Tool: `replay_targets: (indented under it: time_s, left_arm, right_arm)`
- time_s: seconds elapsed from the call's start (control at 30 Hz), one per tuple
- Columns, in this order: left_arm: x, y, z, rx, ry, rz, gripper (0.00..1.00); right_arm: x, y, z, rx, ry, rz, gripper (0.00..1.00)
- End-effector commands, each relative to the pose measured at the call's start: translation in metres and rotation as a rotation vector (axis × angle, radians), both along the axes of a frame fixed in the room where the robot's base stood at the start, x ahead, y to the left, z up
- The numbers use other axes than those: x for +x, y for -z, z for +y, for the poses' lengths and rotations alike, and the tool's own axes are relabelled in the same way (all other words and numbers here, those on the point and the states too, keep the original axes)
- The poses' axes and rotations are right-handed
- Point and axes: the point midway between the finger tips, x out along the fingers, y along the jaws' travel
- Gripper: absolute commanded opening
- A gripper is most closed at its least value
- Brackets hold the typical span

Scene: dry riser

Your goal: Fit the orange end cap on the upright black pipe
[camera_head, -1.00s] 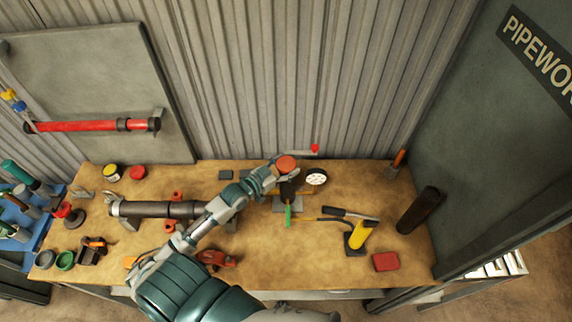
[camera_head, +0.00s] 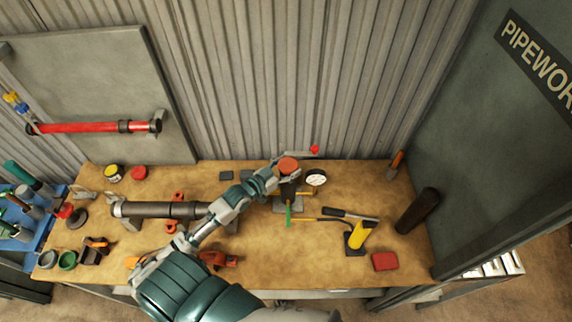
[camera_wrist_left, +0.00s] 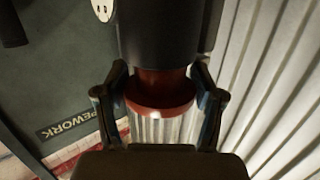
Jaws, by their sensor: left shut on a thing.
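The orange end cap (camera_head: 289,163) is a red-orange disc at the top of the upright black pipe (camera_head: 288,188). My left gripper (camera_head: 280,168) is shut on the cap. In the left wrist view, the gripper's fingers (camera_wrist_left: 160,88) grip the cap (camera_wrist_left: 160,104) from both sides. Its narrower part meets the end of the black pipe (camera_wrist_left: 160,38), in line with it. I cannot tell how deep the cap sits. My right gripper is not in view.
A white-faced gauge (camera_head: 316,178) and a red-ended lever (camera_head: 314,150) are close to the right of the pipe. A horizontal dark pipe (camera_head: 160,209) lies to the left. A yellow-handled tool (camera_head: 361,235) and a red block (camera_head: 384,261) lie to the right.

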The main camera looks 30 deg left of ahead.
Motion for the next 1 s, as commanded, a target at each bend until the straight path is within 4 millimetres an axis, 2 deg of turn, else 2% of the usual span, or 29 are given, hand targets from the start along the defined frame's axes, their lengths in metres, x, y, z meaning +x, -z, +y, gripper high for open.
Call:
replay_targets:
  time_s: [1.0]
  left_arm:
    - [-0.0003,-0.0005,-0.0018,0.003,0.0,-0.002,0.25]
  right_arm:
    - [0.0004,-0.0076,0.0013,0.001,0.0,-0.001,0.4]
